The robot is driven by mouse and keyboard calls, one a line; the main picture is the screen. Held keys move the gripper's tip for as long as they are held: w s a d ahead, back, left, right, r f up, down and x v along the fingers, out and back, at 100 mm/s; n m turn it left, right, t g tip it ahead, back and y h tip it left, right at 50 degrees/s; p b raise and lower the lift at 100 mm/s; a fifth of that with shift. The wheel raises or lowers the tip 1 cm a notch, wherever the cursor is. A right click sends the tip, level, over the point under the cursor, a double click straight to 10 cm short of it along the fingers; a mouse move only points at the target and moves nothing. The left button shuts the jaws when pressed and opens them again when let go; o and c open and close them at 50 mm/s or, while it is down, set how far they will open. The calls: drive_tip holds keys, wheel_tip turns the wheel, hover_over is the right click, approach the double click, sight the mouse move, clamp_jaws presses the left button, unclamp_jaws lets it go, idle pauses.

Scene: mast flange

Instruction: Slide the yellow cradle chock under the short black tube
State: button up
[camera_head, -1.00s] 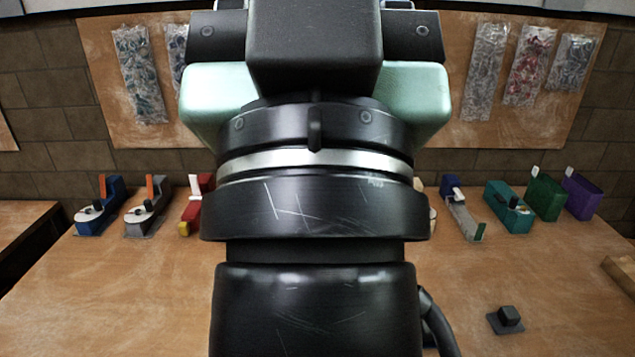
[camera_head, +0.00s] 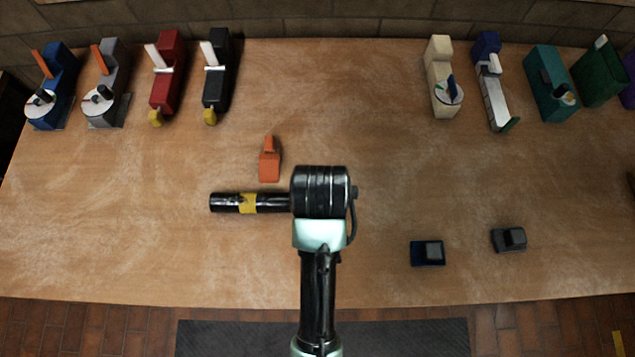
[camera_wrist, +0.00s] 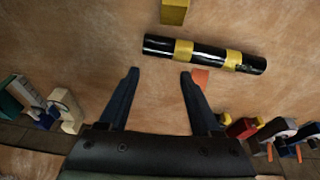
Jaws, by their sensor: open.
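The short black tube (camera_head: 228,202) lies crosswise on the bench in the head view, its right part hidden behind my arm. The wrist view shows the whole tube (camera_wrist: 210,54) with two yellow bands. A yellow block (camera_wrist: 175,12), which looks like the cradle chock, stands apart from the tube at the wrist view's top edge, partly cut off; my arm hides it in the head view. My gripper (camera_wrist: 159,72) is open and empty. Its fingertips appear below the tube's left end in the wrist view. Whether anything supports the tube is unclear.
An orange object (camera_head: 269,162) stands just behind the tube. Two small dark blocks (camera_head: 428,253) (camera_head: 508,240) sit at right front. Tape dispensers and other tools, such as a red one (camera_head: 167,75), line the back edge. The bench's left and centre-right are clear.

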drive_tip(key=s+f+g, duration=0.3)
drive_tip(key=s+f, duration=0.1)
drive_tip(key=s, duration=0.4)
drive_tip(key=f, duration=1.2)
drive_tip(key=shift+w+a+f+p, duration=0.15)
drive_tip(key=shift+a+p, duration=0.15)
drive_tip(key=shift+a, duration=0.05)
drive_tip(key=shift+c, duration=0.3)
clamp_jaws()
